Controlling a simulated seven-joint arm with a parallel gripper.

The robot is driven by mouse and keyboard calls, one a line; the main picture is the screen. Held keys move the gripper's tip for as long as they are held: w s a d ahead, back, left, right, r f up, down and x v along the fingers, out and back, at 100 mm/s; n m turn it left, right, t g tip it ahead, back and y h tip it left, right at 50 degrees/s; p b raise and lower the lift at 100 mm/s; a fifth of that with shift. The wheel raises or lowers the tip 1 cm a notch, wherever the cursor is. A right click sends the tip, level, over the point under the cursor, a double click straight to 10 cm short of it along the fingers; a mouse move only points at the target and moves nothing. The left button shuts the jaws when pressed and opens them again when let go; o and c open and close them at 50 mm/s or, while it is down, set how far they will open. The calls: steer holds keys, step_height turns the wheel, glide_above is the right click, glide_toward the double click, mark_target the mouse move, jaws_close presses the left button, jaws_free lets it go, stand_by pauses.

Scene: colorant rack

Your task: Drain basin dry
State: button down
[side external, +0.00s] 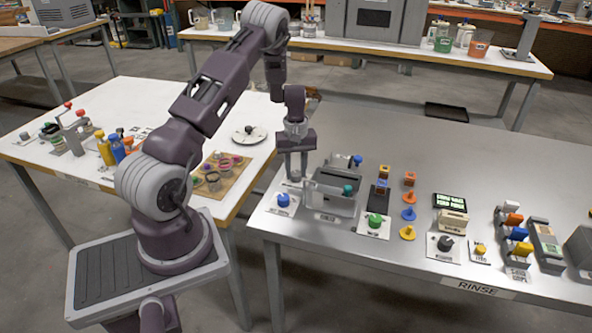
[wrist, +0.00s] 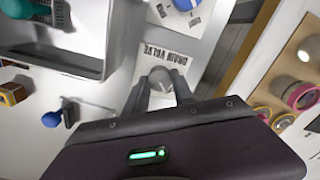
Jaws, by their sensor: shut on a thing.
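The basin is an open grey box (side external: 322,206) at the left end of the steel table. Its wall and floor also show at the upper left of the wrist view (wrist: 85,68). A white plate labelled DRAIN VALVE (wrist: 163,55) lies beside the basin, reading upside down in the wrist view. In the wrist view my gripper (wrist: 160,95) is shut on the grey drain valve handle (wrist: 160,76) over that plate. The fingers partly hide the handle. Whether water is in the basin cannot be told.
A blue knob (side external: 283,200) stands in front of my gripper, and a green knob (side external: 375,220) to the basin's right. Colored pieces (side external: 408,213) stand farther right. Another table with small cups (side external: 213,180) is at left.

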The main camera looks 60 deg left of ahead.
mark_target(296, 173)
steer(key=shift+n, duration=0.6)
steer(key=c, duration=1.1)
jaws_free()
steer(key=shift+o, duration=0.2)
step_height(296, 173, up, 7)
steer(key=shift+r, duration=0.1)
